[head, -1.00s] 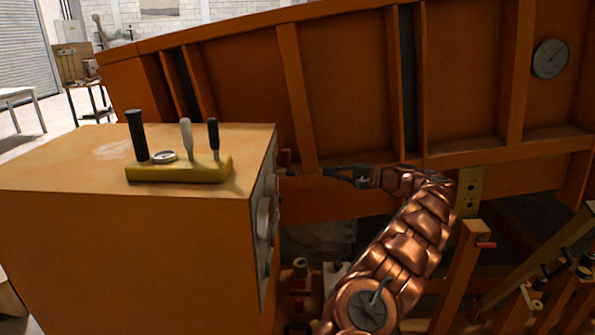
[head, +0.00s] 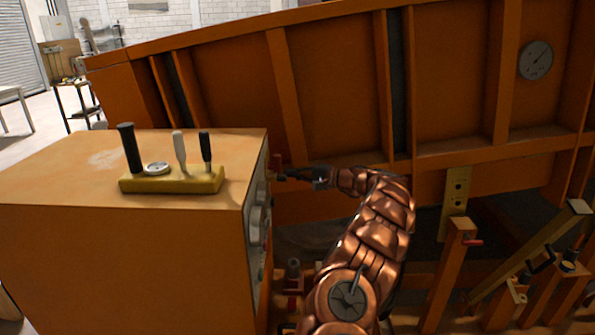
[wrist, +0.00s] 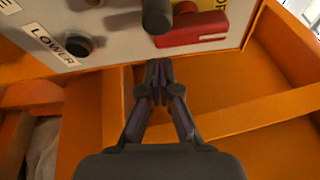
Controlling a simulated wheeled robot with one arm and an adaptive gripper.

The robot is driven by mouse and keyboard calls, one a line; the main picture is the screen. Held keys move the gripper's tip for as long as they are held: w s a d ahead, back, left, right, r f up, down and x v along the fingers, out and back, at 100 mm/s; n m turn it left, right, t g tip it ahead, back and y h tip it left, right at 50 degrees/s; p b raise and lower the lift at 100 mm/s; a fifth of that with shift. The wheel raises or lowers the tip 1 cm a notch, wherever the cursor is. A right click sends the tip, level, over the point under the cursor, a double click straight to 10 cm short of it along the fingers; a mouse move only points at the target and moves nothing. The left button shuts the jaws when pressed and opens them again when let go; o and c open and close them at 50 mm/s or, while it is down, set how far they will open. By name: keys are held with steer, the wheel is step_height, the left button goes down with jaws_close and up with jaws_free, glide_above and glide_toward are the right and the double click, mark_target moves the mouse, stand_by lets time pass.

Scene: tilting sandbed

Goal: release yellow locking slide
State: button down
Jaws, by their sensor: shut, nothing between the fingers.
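My gripper (head: 280,177) is shut and empty, its fingertips close to the control face on the right side of the orange cabinet. In the wrist view the fingertips (wrist: 160,78) lie in front of the panel's lower edge, below a red part (wrist: 190,30) with a dark knob beside it. I cannot tell whether they touch the panel. A yellow plate with holes (head: 456,192) is fixed at the lower edge of the orange sandbed, well to the right of my gripper. I cannot tell which yellow part is the locking slide.
The cabinet (head: 120,265) carries a yellow block with levers (head: 170,182) on top. A dark knob (wrist: 77,46) sits by the LOWER label. The ribbed sandbed wall (head: 335,90) rises behind my arm. Orange posts (head: 450,270) with a red handle stand at right.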

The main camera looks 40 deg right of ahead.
mark_target(277, 177)
steer(key=shift+s+a+r+p, duration=0.15)
steer(key=shift+s+a+p, duration=0.4)
steer(key=shift+s+a, duration=0.5)
steer(key=shift+s+a, duration=0.1)
